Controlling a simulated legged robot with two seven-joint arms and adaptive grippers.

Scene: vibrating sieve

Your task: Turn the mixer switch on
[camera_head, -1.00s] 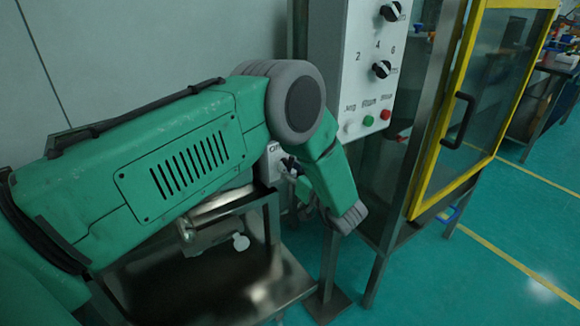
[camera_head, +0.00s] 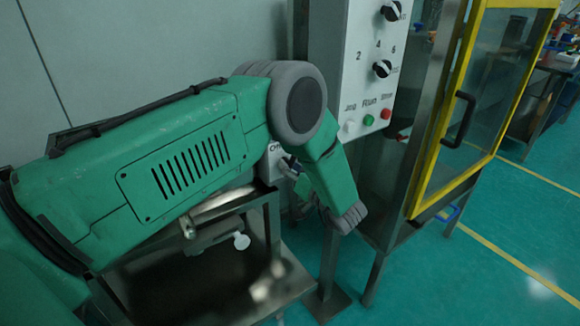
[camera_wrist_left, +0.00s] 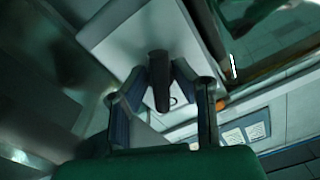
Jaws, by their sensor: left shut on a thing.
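The mixer switch is a dark knob (camera_wrist_left: 158,70) on the front of a light box, seen in the left wrist view. In the head view the light switch box (camera_head: 273,160) shows beyond my left forearm, with lettering partly covered. My left gripper (camera_wrist_left: 160,78) has its two fingers on either side of the knob and is shut on it. In the head view my green arm hides most of the gripper, and only a small part shows beside the box. My right gripper is not in view.
A tall panel (camera_head: 345,75) with dials and white, green and red buttons stands right of the box. A yellow-framed glass door (camera_head: 480,110) is further right. A metal stand (camera_head: 200,285) lies below my arm. The floor at right is open.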

